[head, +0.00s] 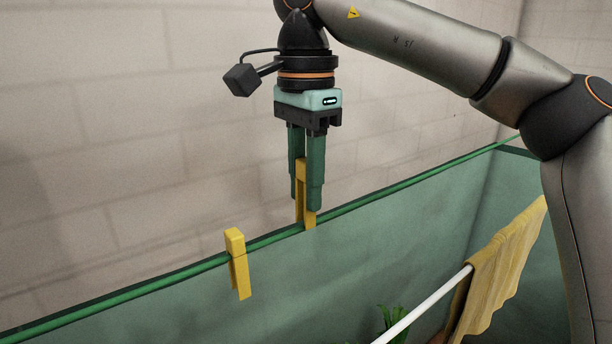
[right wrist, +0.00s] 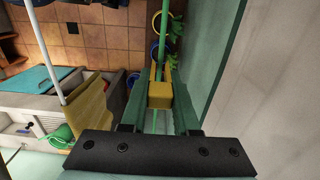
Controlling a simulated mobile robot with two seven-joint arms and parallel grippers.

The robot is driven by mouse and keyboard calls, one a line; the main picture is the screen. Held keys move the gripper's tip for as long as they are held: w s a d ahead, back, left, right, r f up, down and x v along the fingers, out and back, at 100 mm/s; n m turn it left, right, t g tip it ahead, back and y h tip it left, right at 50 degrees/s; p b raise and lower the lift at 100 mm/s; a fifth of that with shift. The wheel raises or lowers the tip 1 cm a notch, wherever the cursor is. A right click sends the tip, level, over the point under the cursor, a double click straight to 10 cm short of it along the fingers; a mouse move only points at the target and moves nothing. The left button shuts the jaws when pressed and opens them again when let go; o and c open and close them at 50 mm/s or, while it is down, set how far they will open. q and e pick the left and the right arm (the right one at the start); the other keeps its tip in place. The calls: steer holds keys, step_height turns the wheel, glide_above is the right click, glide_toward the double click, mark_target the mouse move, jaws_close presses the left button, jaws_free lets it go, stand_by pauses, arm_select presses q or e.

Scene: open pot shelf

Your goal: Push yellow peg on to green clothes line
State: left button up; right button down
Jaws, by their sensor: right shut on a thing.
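The green clothes line (head: 368,198) runs diagonally across the head view, from lower left to upper right. My right gripper (head: 306,200) points down over the line and is shut on a yellow peg (head: 301,173). The peg is upright, and its lower legs reach down to the line; I cannot tell how far the line sits between them. In the right wrist view the held peg (right wrist: 160,95) is between the green fingers, with the line passing beneath it. A second yellow peg (head: 237,262) sits on the line to the left, apart from my gripper. My left gripper is not in view.
A white rail (head: 425,305) with a yellow cloth (head: 505,262) is at the lower right. Potted plants (right wrist: 172,30) show below in the right wrist view.

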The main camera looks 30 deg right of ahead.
mark_target(306, 222)
steer(key=shift+f+b, duration=1.6)
steer(key=shift+f, duration=1.1)
steer(key=shift+f+b, duration=0.35)
steer(key=shift+f, duration=0.2)
steer(key=c, duration=0.6)
jaws_free()
steer(key=shift+r, duration=0.1)
steer(key=shift+r, duration=0.3)
step_height(306, 222, up, 12)
steer(key=p, duration=0.5)
steer(key=shift+f, duration=0.15)
